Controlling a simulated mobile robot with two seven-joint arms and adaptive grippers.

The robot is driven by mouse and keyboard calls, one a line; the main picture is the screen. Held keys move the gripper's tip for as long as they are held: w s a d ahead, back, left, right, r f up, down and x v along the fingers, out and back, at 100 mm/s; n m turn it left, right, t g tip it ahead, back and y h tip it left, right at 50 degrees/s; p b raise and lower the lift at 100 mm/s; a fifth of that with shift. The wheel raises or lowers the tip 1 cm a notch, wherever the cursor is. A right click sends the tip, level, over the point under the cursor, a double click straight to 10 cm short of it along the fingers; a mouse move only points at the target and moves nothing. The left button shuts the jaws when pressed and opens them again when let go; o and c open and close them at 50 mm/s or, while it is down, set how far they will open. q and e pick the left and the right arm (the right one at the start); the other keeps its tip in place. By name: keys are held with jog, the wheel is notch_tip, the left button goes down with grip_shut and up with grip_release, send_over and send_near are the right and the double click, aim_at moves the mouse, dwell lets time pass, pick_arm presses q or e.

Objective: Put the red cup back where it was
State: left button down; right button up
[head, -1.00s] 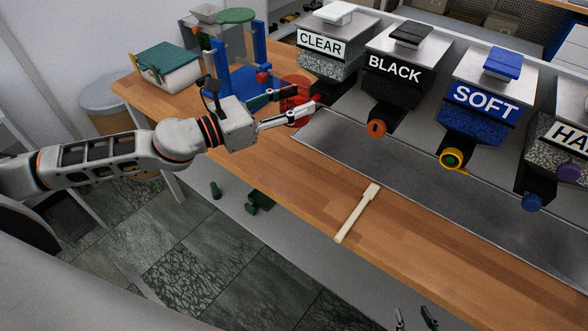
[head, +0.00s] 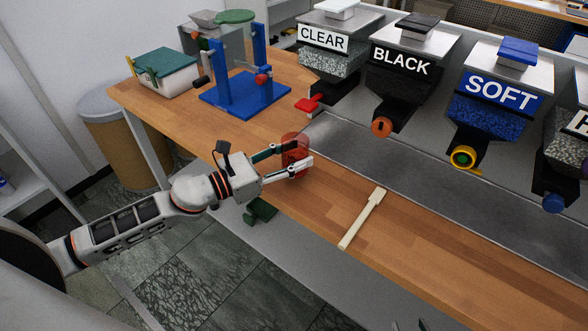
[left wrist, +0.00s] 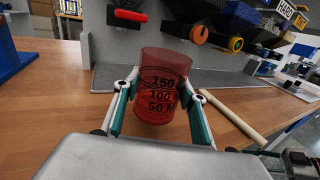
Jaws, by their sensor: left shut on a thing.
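The red cup (head: 291,140) is see-through, with black volume marks that show in the left wrist view (left wrist: 160,84). My left gripper (head: 302,155) is shut on the cup, one finger on each side of it. The cup is upright over the wooden table (head: 330,190), by the near left corner of the grey metal tray (head: 350,139). I cannot tell whether its base touches the wood. My right gripper is in neither view.
Dispensers marked CLEAR (head: 331,58), BLACK (head: 400,75) and SOFT (head: 495,100) stand behind the tray. A cream stick-like tool (head: 360,222) lies right of the cup. A blue press stand (head: 235,95) and a green-lidded box (head: 165,75) are at the left.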

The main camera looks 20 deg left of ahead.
pick_arm(q)
jog(key=shift+f+b, duration=0.6)
jog(key=shift+f, duration=1.1)
pick_arm(e)
jog(key=shift+s+f, duration=0.2)
jog(key=shift+f, duration=0.9)
pick_arm(q)
jog(key=shift+f, duration=0.2)
jog(key=c, duration=1.2)
grip_release()
jog(key=shift+r, duration=0.1)
